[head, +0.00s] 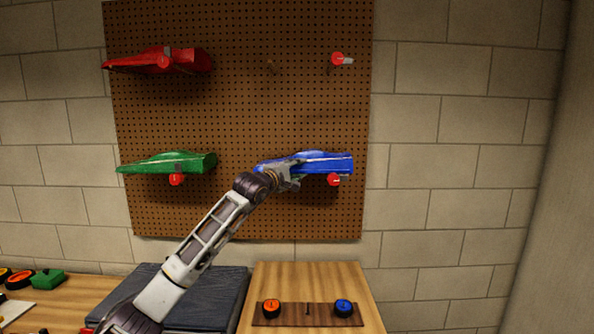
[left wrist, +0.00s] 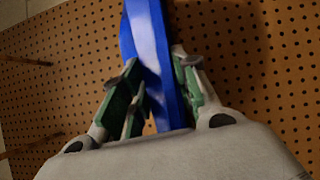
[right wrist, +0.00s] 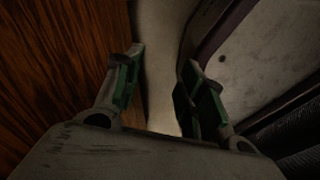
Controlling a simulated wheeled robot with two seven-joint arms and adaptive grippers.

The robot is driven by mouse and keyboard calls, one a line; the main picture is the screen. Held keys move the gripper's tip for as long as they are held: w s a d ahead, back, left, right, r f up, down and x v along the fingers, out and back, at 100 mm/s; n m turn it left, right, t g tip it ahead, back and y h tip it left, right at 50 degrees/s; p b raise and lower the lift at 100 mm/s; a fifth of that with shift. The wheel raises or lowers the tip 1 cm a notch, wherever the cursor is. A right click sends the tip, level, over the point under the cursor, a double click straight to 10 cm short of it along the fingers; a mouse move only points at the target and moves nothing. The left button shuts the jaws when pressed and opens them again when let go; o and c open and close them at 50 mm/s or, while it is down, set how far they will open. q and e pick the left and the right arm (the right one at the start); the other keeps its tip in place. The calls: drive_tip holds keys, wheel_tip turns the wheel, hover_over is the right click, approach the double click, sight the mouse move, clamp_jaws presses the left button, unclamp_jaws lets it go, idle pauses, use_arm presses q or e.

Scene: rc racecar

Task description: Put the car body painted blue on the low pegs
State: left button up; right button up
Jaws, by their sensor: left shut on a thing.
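The blue car body (head: 328,160) is level in front of the lower right of the pegboard, its left end in my left gripper (head: 286,178). In the left wrist view the gripper's green-padded fingers (left wrist: 155,90) are shut on both sides of the blue body (left wrist: 150,45). A low peg with a red round tag (head: 334,180) shows just under the body's right part; I cannot tell whether they touch. Any low peg behind the gripper is hidden. My right gripper (right wrist: 160,85) is open and empty in the right wrist view, and out of the head view.
The pegboard (head: 240,110) also holds a red car body (head: 180,61) at upper left and a green one (head: 170,162) at lower left. The upper right pegs (head: 340,59) are bare. Below stand a wooden table (head: 290,280) with a wheel board and a dark grey mat (head: 225,290).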

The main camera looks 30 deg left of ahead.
use_arm(q)
drive_tip(key=o, duration=0.8)
drive_tip(key=shift+o, duration=1.2)
use_arm(e)
drive_tip(key=shift+w+a, duration=0.5)
drive_tip(key=shift+a, duration=0.2)
use_arm(q)
drive_tip(key=shift+s, duration=0.2)
use_arm(e)
drive_tip(key=shift+s+d+f, duration=0.1)
drive_tip(key=shift+s, duration=0.05)
